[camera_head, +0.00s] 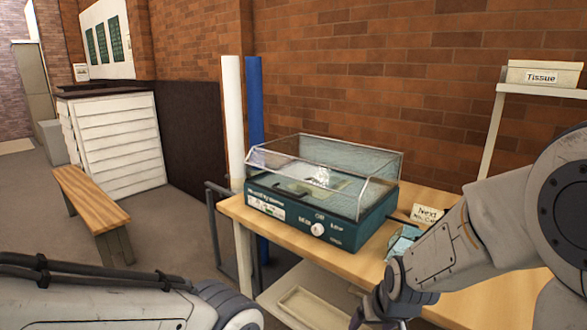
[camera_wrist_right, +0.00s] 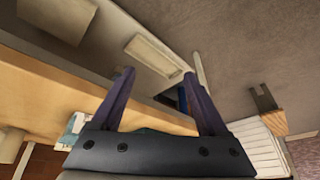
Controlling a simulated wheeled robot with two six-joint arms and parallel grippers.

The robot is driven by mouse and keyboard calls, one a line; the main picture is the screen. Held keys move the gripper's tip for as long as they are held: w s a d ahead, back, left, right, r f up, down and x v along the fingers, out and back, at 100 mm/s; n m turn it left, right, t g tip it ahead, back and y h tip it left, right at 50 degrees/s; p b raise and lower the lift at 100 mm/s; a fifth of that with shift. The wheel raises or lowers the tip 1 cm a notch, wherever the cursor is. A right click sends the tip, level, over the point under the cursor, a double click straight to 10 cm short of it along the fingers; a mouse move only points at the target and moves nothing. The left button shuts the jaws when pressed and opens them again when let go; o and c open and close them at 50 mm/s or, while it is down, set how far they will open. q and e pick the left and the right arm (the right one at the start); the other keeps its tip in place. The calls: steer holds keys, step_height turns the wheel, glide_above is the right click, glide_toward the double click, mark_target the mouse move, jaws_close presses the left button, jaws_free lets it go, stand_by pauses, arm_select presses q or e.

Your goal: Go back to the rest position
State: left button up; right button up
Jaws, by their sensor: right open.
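My right gripper (camera_wrist_right: 158,76) is open in the right wrist view, its two purple fingers apart with nothing between them. In the head view the right gripper (camera_head: 372,312) is partly visible at the bottom, by the front edge of the wooden table (camera_head: 432,296), and my right arm reaches in from the right. My left arm lies along the bottom left of the head view; its gripper is out of the picture.
A teal machine (camera_head: 318,222) with a clear lid stands on the table, beside a "Next" card (camera_head: 427,213). A pale tray (camera_head: 308,308) lies on the shelf below. A wooden bench (camera_head: 90,197) stands left on open floor. A tissue box (camera_head: 543,74) sits back right.

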steer(key=s+d+g, duration=0.2)
steer(key=s+d, duration=0.1)
steer(key=s, duration=0.4)
steer(key=s+a+r+n+g, duration=0.1)
steer(key=s+a+r+n, duration=0.1)
steer(key=s+a+n, duration=0.35)
steer(key=s+a+r+n+g, duration=0.1)
steer(key=s+a+r+n, duration=0.15)
steer(key=s+a, duration=0.6)
step_height(320, 180, up, 14)
steer(key=p, duration=1.3)
steer(key=shift+f+m+g, duration=0.15)
steer(key=shift+m+g, duration=0.15)
